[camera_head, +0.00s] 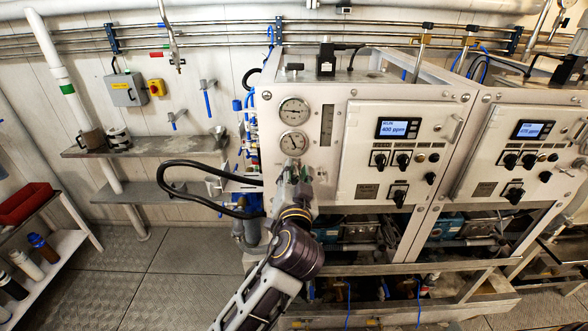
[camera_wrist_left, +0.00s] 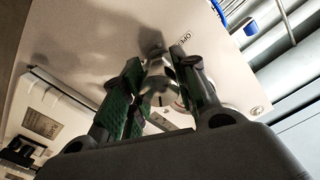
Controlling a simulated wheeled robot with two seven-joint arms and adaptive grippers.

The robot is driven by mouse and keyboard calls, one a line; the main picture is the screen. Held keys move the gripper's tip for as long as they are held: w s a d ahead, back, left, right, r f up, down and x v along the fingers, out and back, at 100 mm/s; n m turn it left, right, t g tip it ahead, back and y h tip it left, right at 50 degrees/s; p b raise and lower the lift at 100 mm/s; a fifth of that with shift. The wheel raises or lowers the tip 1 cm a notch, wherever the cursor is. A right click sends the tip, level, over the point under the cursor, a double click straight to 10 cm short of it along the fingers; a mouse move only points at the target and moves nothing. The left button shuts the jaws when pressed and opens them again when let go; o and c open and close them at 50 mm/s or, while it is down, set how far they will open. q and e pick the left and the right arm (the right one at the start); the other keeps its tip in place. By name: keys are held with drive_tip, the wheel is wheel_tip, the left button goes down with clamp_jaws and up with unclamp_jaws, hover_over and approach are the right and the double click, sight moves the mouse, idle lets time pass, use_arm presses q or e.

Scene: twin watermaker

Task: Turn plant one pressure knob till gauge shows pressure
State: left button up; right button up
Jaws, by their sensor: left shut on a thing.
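The plant one cabinet (camera_head: 336,150) stands in the middle of the head view. Two round gauges, an upper one (camera_head: 293,110) and a lower one (camera_head: 294,142), sit on its left panel; their readings are too small to tell. My left gripper (camera_head: 293,172) is at the panel just below the lower gauge and hides the pressure knob there. In the left wrist view, the metallic knob (camera_wrist_left: 157,84) sits between the two green-padded fingers of my left gripper (camera_wrist_left: 155,85), which is shut on it. A printed label shows beside it on the panel. My right gripper is not in view.
The second plant's cabinet (camera_head: 515,150) adjoins on the right. A black hose (camera_head: 190,163) loops out left of the cabinet. Wall shelves (camera_head: 140,147) and a low rack with bottles (camera_head: 50,250) stand at left. The floor (camera_head: 150,270) between is clear.

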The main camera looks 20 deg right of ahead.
use_arm(q)
drive_tip(key=shift+m+p, duration=0.9)
drive_tip(key=shift+m, duration=0.6)
drive_tip(key=o, duration=1)
drive_tip(key=shift+o, duration=0.2)
drive_tip(key=shift+v, duration=1.05)
drive_tip(key=v, duration=1)
